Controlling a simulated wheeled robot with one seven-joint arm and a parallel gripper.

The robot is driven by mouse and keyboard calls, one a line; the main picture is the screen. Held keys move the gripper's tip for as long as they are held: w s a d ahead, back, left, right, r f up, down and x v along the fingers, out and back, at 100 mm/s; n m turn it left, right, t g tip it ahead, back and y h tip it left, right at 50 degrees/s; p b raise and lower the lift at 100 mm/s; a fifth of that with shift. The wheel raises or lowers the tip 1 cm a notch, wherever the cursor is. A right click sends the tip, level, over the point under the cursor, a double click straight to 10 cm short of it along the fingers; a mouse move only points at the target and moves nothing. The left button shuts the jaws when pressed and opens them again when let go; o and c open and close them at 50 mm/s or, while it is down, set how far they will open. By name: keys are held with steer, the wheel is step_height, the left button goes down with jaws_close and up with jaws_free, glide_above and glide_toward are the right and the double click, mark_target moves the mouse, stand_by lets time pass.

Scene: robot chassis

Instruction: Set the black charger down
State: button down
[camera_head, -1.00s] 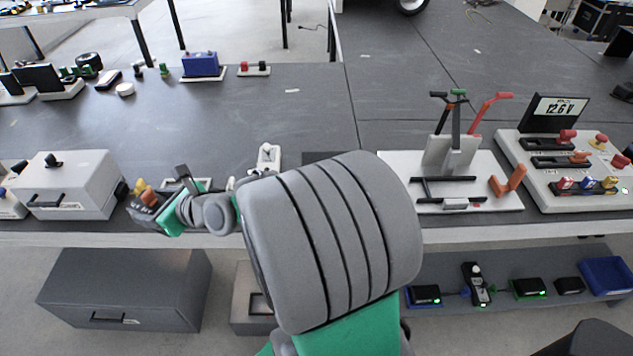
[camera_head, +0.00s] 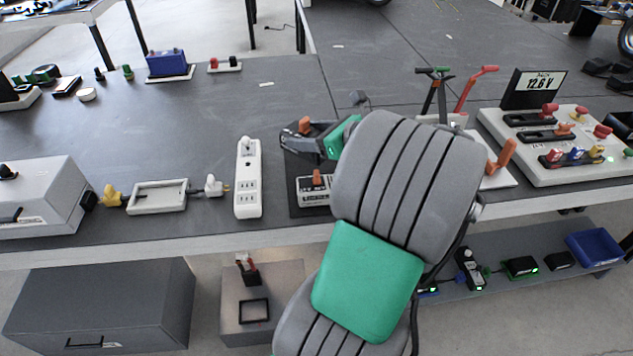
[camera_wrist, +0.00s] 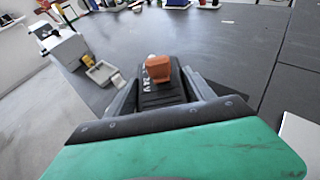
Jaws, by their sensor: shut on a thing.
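The black charger (camera_wrist: 162,92), with an orange knob on top and white "24 V" lettering, is held between the fingers of my gripper (camera_wrist: 160,84) in the wrist view. In the head view, my gripper (camera_head: 312,142) holds the charger (camera_head: 297,143) over the bench, just behind a grey-and-black unit with an orange knob (camera_head: 315,190). That unit sits on a dark patch of the bench, right of the power strip. Whether the charger's underside touches the bench is hidden.
The white power strip (camera_head: 247,195) with a plug stands left of my gripper. A shallow white tray (camera_head: 157,197) and a white box (camera_head: 35,200) are further left. The meter panel (camera_head: 560,165) and lever stand (camera_head: 497,180) are at right.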

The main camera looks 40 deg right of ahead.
mark_target(316, 129)
steer(key=s+d, duration=0.2)
steer(key=shift+s+d+f, duration=0.1)
steer(key=shift+s+d, duration=0.2)
steer(key=w+d+f+b, duration=0.1)
steer(key=w+d+f, duration=0.1)
steer(key=w, duration=0.1)
steer(key=w+d+f+b, duration=0.1)
steer(key=w+d+f, duration=0.1)
steer(key=w+f, duration=0.1)
steer(key=w+d+f, duration=0.2)
steer(key=w+f, duration=0.1)
steer(key=w, duration=0.1)
steer(key=shift+w+d+f+b, duration=0.15)
steer(key=shift+w+b, duration=0.2)
steer(key=shift+b, duration=0.05)
steer(key=shift+w+d+f, duration=0.25)
steer(key=shift+w+f, duration=0.2)
steer(key=shift+f, duration=0.1)
step_height(316, 129, down, 3)
steer(key=shift+w+d+f+b, duration=0.1)
steer(key=shift+w+f+b, duration=0.1)
steer(key=shift+b, duration=0.35)
steer(key=shift+s+r, duration=0.1)
steer(key=shift+c, duration=1.9)
jaws_free()
steer(key=shift+f, duration=0.2)
